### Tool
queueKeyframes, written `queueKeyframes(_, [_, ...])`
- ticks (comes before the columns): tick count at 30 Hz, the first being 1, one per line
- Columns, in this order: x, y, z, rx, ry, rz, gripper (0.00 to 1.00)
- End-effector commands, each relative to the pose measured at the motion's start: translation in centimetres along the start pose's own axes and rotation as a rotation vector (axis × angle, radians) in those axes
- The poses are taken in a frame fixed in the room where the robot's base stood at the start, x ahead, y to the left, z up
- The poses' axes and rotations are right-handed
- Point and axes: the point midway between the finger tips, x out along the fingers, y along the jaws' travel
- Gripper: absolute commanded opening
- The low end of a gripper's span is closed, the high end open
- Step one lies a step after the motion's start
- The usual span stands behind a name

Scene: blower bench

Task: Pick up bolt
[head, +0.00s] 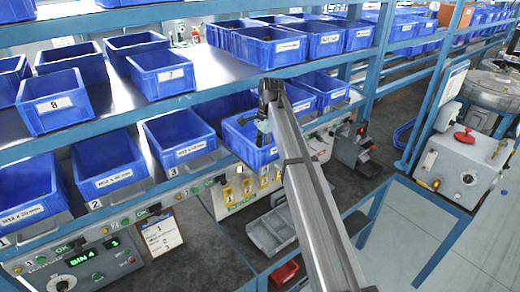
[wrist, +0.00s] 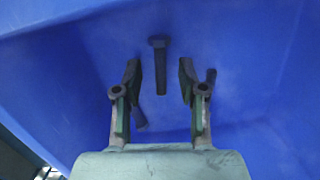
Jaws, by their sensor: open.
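A dark bolt (wrist: 160,68) lies in a blue bin (wrist: 245,60) in the wrist view, its head toward the top of the picture. My gripper (wrist: 159,75) is open, with one finger to each side of this bolt, apart from it. Two more dark pieces, likely bolts, show partly behind the fingers, one by the left finger (wrist: 139,118) and one by the right finger (wrist: 211,76). In the head view my gripper (head: 264,130) is over a blue bin (head: 238,140) on the lower shelf; its fingers and the bolts are hard to make out there.
Blue bins with labels stand on both sides, including one marked M12 x 40 mm (head: 108,165). A metal shelf (head: 215,75) with more bins is above. A grey divided tray (head: 270,232) and a red bin (head: 285,273) are below. The bin's walls surround my fingers.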

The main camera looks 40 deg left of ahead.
Motion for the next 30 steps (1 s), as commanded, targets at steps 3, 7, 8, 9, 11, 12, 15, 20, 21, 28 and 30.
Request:
queueKeyframes(3, [0.1,0.0,0.0,0.0,0.0,0.0,0.41])
queueKeyframes(7, [0.1,0.0,0.0,0.0,0.0,0.0,0.16])
queueKeyframes(8, [0.1,0.0,0.0,0.0,0.0,0.0,0.05])
queueKeyframes(9, [0.1,0.0,0.0,0.0,0.0,0.0,0.0])
queueKeyframes(11, [0.1,0.0,0.0,0.0,0.0,0.0,0.0])
queueKeyframes(12, [0.1,0.0,0.0,0.0,0.0,0.0,0.0])
queueKeyframes(15, [0.0,0.0,0.0,0.0,0.0,0.0,0.0])
queueKeyframes(20, [0.0,0.0,0.0,0.0,0.0,0.0,0.0])
queueKeyframes(21, [0.0,0.0,0.0,0.0,0.0,0.0,0.0])
queueKeyframes(28, [-1.0,-0.1,0.1,0.0,0.001,-0.002,0.0])
queueKeyframes(30, [-1.7,-0.2,0.2,0.0,0.001,-0.001,0.0])
